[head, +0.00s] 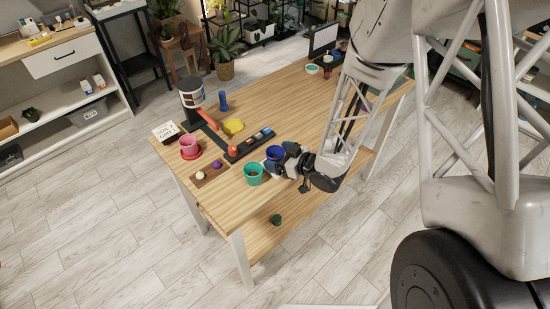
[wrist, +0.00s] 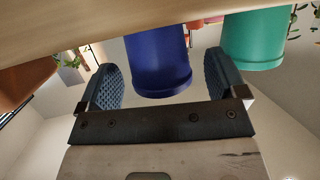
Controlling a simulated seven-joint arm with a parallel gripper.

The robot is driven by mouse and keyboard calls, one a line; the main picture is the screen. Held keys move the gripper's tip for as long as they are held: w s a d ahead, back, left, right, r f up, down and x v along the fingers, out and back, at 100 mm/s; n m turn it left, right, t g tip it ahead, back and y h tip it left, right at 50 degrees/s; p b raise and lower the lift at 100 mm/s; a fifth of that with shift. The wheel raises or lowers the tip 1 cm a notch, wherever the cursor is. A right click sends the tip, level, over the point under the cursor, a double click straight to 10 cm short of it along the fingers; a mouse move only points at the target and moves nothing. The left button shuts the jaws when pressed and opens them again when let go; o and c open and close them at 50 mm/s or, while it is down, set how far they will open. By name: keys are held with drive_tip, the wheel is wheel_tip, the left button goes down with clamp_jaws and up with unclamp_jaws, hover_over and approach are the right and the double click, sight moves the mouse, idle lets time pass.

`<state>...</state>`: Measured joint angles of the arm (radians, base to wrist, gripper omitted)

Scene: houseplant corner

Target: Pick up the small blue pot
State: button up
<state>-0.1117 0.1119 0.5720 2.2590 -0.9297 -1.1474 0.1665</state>
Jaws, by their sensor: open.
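The small blue pot (head: 258,154) stands on the wooden table in the head view, partly hidden behind the green pot (head: 253,174) and my gripper (head: 279,161). The wrist view looks upside down, with the wooden surface at its top. There the blue pot (wrist: 157,62) lies between the two pads of my gripper (wrist: 165,75), with a gap to each pad. My gripper is open and holds nothing. The green pot (wrist: 256,38) is just outside the right pad in the wrist view.
A black tray (head: 235,154) with small items lies behind the pots. A wooden board (head: 210,174) with a white and a purple ball is to the left, near a pink pot (head: 189,147).

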sight(275, 154)
drive_tip(key=shift+x, duration=0.9)
drive_tip(key=c, duration=0.9)
drive_tip(key=shift+c, duration=0.2)
drive_tip(key=shift+r, duration=0.15)
drive_tip(key=shift+r, duration=1.6)
drive_tip(key=s+d, duration=0.2)
drive_tip(key=s, duration=0.5)
drive_tip(key=s+d+r, duration=0.1)
drive_tip(key=s+d, duration=0.2)
drive_tip(key=s, duration=0.5)
drive_tip(key=shift+d+r, duration=0.2)
drive_tip(key=shift+r, duration=0.05)
